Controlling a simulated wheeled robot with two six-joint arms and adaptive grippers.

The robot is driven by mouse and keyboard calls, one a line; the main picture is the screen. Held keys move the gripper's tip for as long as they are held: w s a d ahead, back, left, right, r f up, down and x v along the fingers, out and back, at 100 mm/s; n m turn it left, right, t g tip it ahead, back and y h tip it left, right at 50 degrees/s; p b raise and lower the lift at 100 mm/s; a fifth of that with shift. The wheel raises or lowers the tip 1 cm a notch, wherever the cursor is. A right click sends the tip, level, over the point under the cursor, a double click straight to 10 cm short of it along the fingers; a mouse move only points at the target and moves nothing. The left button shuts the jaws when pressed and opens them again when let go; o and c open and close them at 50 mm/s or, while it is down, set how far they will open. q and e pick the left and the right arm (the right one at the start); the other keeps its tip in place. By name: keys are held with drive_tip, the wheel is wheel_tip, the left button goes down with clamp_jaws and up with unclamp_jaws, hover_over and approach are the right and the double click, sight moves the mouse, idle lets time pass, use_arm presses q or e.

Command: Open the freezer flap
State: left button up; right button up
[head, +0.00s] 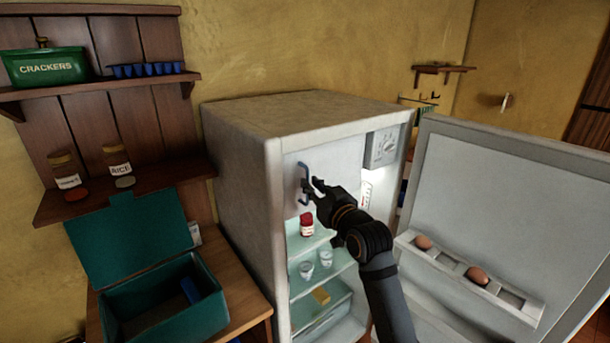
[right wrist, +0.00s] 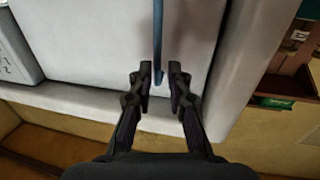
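The freezer flap (head: 335,165) is a pale panel at the top of the inside of the fridge, and it looks closed. A blue bar handle (head: 303,172) stands on its left side. The right wrist view shows the handle (right wrist: 158,38) against the pale flap (right wrist: 100,45). My right gripper (head: 311,190) is at the handle. In the right wrist view its two fingers (right wrist: 160,78) stand one on each side of the bar, with a small gap visible, so it looks open around it. My left gripper is not in view.
The fridge door (head: 515,185) stands wide open at the right, with eggs in its rack. Jars and glasses stand on the shelves below the flap. A control box (head: 384,148) is right of the flap. An open teal box (head: 165,305) stands on a wooden counter at left.

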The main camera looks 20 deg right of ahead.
sight(308, 180)
drive_tip(key=w, duration=0.3)
drive_tip(key=shift+a+r+p, duration=0.1)
drive_tip(key=shift+a+p, duration=0.05)
drive_tip(key=shift+p, duration=0.15)
drive_tip(key=shift+w, duration=0.45)
drive_tip(key=shift+c, duration=0.2)
clamp_jaws()
drive_tip(key=shift+f, duration=0.2)
